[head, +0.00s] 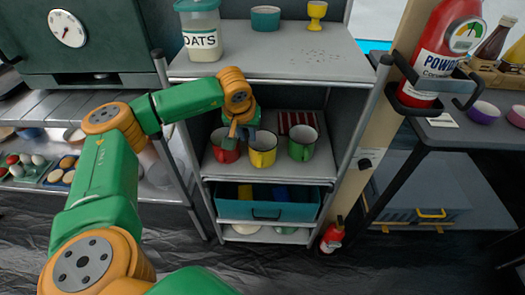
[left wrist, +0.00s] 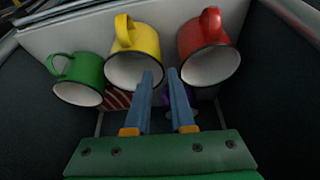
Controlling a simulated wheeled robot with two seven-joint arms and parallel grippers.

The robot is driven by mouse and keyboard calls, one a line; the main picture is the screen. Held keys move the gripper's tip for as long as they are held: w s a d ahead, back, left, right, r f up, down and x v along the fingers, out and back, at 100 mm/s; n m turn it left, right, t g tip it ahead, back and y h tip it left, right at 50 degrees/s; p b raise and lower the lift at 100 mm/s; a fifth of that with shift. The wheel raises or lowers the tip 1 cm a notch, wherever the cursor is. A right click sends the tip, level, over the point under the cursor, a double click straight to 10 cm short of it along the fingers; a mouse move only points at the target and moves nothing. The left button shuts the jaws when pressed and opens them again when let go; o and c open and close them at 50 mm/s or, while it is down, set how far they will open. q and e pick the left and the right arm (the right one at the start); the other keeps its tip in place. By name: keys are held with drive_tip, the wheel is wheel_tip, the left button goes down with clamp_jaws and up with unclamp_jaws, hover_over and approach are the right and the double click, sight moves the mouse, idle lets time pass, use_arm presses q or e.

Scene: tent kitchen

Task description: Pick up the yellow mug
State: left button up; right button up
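The yellow mug (head: 263,151) stands on the middle shelf between the red mug (head: 224,147) and the green mug (head: 301,145). My left gripper (head: 238,133) reaches into the shelf at the yellow mug's upper left and hides part of that area. In the left wrist view the yellow mug (left wrist: 136,56) has its handle toward the top of the picture. The two blue fingers of the left gripper (left wrist: 160,74) are apart, with nothing between them. Their tips overlap the yellow mug's lower right edge; I cannot tell whether they touch it. My right gripper is not in view.
The upper shelf (head: 290,62) with an oats jar (head: 200,35) lies above the mugs. A red-and-white striped thing (head: 297,120) is behind them. A teal bin (head: 236,206) sits below. Metal posts (head: 352,135) bound the shelf unit.

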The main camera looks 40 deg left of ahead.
sight(249, 141)
use_arm(q)
drive_tip(key=b+x, duration=0.1)
drive_tip(key=x, duration=0.4)
drive_tip(key=shift+f, duration=0.1)
clamp_jaws()
idle(1.2)
